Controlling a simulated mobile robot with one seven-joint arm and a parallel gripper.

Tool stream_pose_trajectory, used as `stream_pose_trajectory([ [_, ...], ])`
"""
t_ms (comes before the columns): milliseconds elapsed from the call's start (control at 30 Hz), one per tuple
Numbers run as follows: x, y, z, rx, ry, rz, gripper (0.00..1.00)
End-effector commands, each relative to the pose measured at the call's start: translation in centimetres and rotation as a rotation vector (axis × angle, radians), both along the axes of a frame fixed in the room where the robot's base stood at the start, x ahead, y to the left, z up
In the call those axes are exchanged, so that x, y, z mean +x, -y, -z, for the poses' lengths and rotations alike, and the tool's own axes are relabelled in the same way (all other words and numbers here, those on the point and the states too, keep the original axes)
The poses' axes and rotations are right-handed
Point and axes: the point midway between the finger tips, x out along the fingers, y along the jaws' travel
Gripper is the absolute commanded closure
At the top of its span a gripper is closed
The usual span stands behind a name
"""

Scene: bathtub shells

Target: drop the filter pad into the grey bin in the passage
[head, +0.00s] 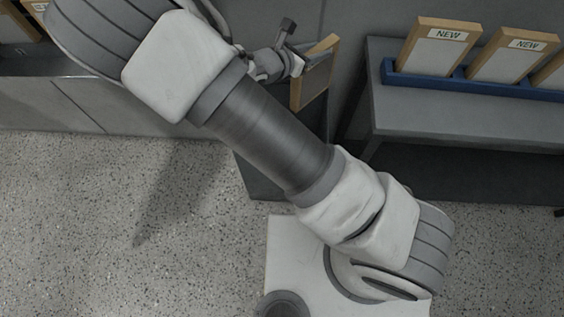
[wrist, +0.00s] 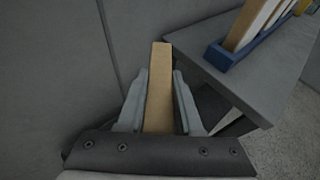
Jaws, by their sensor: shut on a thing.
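The filter pad (head: 318,80), a wood-framed panel with a grey face, is held up on edge in my gripper (head: 298,64), in the upper middle of the head view. In the wrist view my gripper (wrist: 160,78) has a finger on each side of the pad's tan edge (wrist: 160,95). A dark grey box-like shape (head: 262,182), possibly the grey bin, stands on the floor below the pad. My arm covers much of it, so its opening and inside cannot be made out.
A grey table (head: 450,110) at the right bears a blue rack (head: 480,85) with several wood-framed pads marked NEW (head: 447,36). The rack also shows in the wrist view (wrist: 222,52). A grey wall runs behind the pad. Speckled floor (head: 80,220) is clear at the left.

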Motion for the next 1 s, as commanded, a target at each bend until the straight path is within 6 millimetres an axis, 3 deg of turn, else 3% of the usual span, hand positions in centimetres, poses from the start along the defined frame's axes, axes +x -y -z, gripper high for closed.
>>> stream_pose_trajectory([
  [33,0.1,-0.9,2.8,0.0,0.0,-0.015,1.0],
  [300,0.2,-4.7,9.1,0.002,-0.001,-0.072,1.0],
  [600,0.2,-6.6,11.6,0.003,-0.001,-0.1,1.0],
  [767,0.1,-6.7,12.2,0.002,-0.002,-0.101,1.0],
  [1000,0.1,-6.7,14.7,0.002,-0.002,-0.101,1.0],
])
